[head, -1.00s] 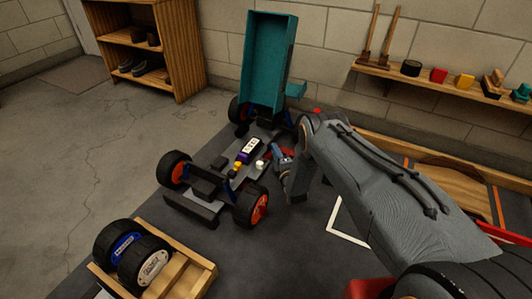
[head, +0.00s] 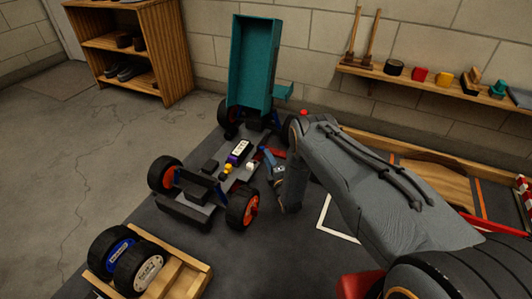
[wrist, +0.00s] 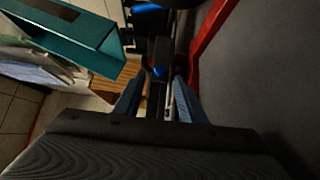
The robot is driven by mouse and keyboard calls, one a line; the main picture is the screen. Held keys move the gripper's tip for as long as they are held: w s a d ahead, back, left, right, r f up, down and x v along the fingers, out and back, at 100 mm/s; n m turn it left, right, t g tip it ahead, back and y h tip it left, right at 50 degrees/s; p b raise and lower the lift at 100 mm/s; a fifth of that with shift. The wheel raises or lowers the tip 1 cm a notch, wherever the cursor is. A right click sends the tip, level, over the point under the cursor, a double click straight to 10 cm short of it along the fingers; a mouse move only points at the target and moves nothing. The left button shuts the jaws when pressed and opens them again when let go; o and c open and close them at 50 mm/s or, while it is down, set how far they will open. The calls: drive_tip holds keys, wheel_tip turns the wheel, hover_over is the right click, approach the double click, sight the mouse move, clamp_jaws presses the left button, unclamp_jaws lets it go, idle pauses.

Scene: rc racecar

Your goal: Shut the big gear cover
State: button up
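The RC car stands on a dark bench, with its bare grey chassis (head: 200,190) showing and its teal body shell (head: 252,65) tipped upright at the far end. I cannot tell for sure which part is the big gear cover; a small red part (head: 277,152) shows at the chassis's right side, partly behind my gripper. My gripper (head: 266,155) is beside the chassis, pointing toward it. In the wrist view its two blue fingers (wrist: 158,98) are apart, with a dark part and a blue spot beyond them. The teal shell also shows at upper left there (wrist: 75,38).
A wooden crate (head: 185,283) with two spare wheels (head: 125,262) stands at the front left. A wall shelf (head: 425,80) holds tools and small blocks. White tape (head: 335,235) marks the bench.

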drive_tip(key=shift+p+v, duration=0.55)
drive_tip(key=shift+v, duration=1.1)
